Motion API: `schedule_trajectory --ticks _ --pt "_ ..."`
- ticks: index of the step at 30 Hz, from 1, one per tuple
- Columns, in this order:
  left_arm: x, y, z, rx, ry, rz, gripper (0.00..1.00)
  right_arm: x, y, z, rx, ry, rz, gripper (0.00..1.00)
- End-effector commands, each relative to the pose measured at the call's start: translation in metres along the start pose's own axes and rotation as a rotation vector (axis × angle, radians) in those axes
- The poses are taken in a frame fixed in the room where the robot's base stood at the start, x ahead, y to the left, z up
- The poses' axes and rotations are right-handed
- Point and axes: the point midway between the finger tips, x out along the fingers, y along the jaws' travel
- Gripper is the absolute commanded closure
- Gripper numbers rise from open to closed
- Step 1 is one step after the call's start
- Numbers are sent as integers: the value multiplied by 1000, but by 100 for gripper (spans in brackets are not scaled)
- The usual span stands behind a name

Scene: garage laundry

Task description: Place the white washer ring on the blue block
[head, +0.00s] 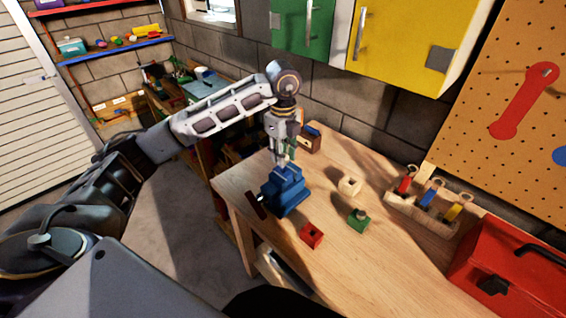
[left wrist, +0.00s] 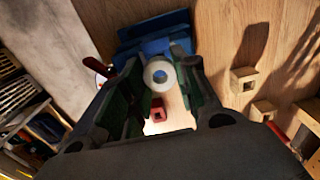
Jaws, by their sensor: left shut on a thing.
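The white washer ring (left wrist: 150,69) shows in the left wrist view between the fingers of my left gripper (left wrist: 159,88), with blue showing through its hole. My left gripper (head: 284,155) is shut on it and points down above a blue vise-like body (head: 288,194) at the table's near left edge. That body also shows in the left wrist view (left wrist: 150,30), beyond the ring. In the head view the fingers hide the ring. I cannot make out a blue block separate from this body. My right gripper is not in view.
A red block (head: 312,236), a green block (head: 358,221) and a pale wooden block (head: 349,186) stand on the wooden table (head: 400,262). A rack of tools (head: 425,216) and a red toolbox (head: 510,270) stand to the right.

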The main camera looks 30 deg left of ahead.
Motion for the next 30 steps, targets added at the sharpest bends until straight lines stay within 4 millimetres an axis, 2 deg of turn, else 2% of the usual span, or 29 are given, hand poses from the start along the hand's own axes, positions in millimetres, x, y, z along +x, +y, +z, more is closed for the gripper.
schedule_trajectory --ticks 12,27,28,30 --pt "35 0 0 0 0 2 81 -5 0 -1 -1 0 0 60" --pt "40 0 0 0 0 1 81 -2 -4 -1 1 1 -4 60" --pt "41 0 0 0 0 1 69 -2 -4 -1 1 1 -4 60" --pt "40 0 0 0 0 1 60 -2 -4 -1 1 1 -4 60"
